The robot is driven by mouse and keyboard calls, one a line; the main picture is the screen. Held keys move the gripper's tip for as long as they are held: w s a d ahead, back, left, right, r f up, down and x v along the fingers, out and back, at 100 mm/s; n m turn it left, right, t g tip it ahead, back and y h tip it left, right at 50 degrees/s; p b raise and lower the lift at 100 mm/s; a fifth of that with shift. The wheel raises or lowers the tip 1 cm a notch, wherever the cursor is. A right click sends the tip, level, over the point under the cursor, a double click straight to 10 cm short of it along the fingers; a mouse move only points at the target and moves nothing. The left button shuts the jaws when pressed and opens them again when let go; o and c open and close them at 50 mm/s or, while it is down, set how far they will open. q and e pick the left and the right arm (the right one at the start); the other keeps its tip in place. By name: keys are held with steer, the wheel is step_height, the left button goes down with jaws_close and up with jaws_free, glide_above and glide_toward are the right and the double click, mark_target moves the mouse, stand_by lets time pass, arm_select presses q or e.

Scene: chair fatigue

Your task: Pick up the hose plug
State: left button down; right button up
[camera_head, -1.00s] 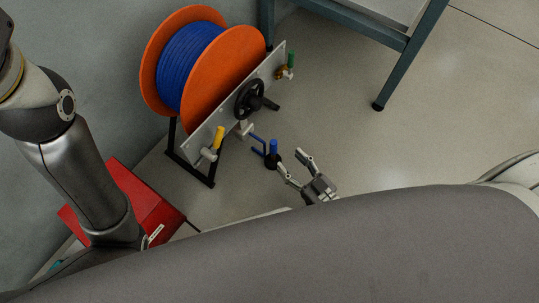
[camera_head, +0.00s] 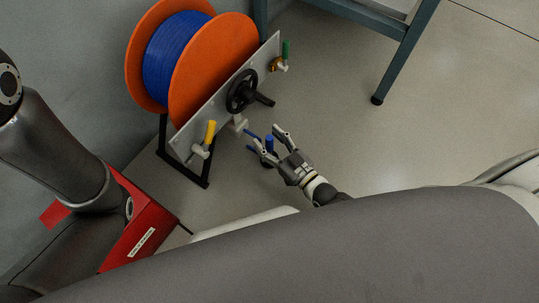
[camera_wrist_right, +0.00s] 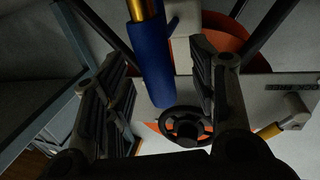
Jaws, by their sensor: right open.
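In the right wrist view the plug (camera_wrist_right: 151,55) is a blue cylinder with a brass-coloured end, lying between the two fingers. My right gripper (camera_head: 267,136) is open, with one finger on each side of the plug. I cannot tell whether either finger touches it. The plug's lower part is partly hidden by the fingers in the head view. My left arm shows at the left, but its gripper is out of view.
The orange reel (camera_head: 212,75) with blue hose stands behind the plug. A red box (camera_head: 142,228) is at lower left. Open floor lies right.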

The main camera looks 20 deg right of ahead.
jaws_close()
stand_by(0.3)
steer(key=shift+r, duration=0.2)
